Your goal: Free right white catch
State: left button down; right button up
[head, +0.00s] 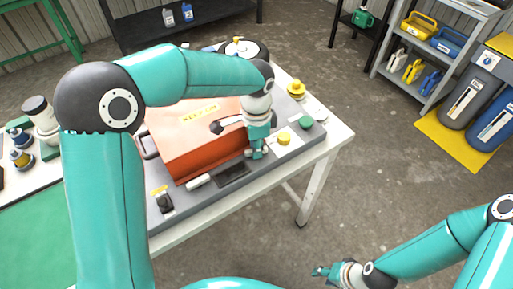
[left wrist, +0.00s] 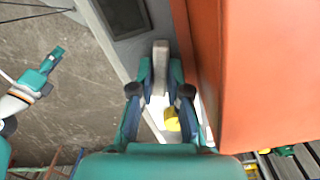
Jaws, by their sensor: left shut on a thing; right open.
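An orange box (head: 190,145) with a yellow label lies on a grey board on the white table. A white catch (head: 197,181) shows at the left of its front edge. The right white catch (left wrist: 160,60) stands up beside the box's front in the left wrist view, between the fingers of my left gripper (left wrist: 160,92). That gripper (head: 257,153) is shut on it at the box's right front corner, and hides most of it in the head view. My right gripper (head: 322,271) is open and empty, low over the floor, away from the table.
On the board are a dark plate (head: 233,175), a black switch (head: 165,203), a yellow knob (head: 284,138) and a green knob (head: 305,122). A grey shelf (head: 432,62) and bins (head: 470,90) stand at the right. The floor between is clear.

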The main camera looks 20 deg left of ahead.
pick_arm(q)
jog(key=shift+w+r+n, duration=0.1)
jog(key=shift+n, duration=1.5)
jog(key=c, duration=1.1)
grip_release()
jog(key=shift+b, duration=0.3)
jog(key=shift+c, duration=0.2)
notch_tip(320, 180, up, 12)
